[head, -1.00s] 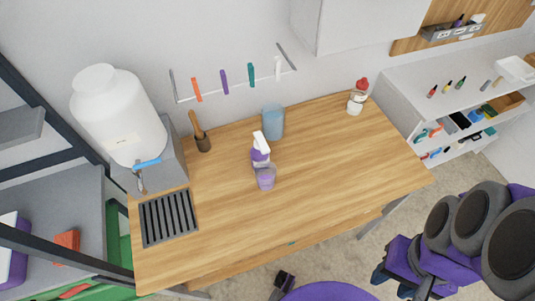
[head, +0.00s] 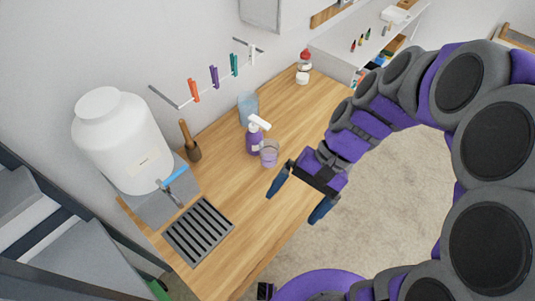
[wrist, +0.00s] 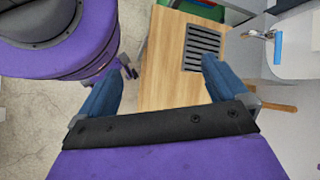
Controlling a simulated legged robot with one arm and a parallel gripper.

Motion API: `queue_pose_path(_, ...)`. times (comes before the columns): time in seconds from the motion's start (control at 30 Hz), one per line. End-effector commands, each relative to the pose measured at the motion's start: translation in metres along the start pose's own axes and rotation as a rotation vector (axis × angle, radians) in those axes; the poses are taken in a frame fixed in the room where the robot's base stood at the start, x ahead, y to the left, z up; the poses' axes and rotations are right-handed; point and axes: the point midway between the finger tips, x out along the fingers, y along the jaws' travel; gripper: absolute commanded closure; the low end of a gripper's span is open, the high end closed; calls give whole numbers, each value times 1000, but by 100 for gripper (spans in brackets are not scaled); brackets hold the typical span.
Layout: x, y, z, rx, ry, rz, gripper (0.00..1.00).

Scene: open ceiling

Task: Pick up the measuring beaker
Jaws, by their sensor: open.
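A small clear beaker (head: 269,154) stands upright on the wooden table (head: 310,115), in the head view. It looks purple-tinted, with the spray bottle close behind it. A taller translucent blue container (head: 247,106) stands farther back; I cannot tell for sure which of the two is the measuring beaker. My gripper (head: 297,203) is open and empty, to the right of and nearer than the small beaker, around the table's front edge. In the wrist view my gripper (wrist: 162,74) shows both blue fingers spread apart. No beaker shows in the wrist view.
A purple spray bottle (head: 254,140) with a white head stands beside the small beaker. A brown pot with a wooden handle (head: 193,152), a large white tank (head: 122,140), a dark drain grate (head: 198,231) and a red-capped bottle (head: 304,68) are also on the table.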

Motion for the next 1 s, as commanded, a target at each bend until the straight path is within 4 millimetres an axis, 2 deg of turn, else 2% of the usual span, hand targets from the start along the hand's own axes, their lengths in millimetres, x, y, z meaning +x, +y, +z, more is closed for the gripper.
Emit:
queue_pose_path(0.2, 8, -50, -47, 138, -148, -190, 0)
queue_pose_path(0.43, 6, -80, -109, 300, -282, -399, 0)
queue_pose_path(0.63, 0, -82, -172, 450, -392, -586, 0)
queue_pose_path(0.8, 0, -71, -232, 587, -466, -740, 0)
queue_pose_path(1.0, 9, -50, -296, 736, -526, -894, 0)
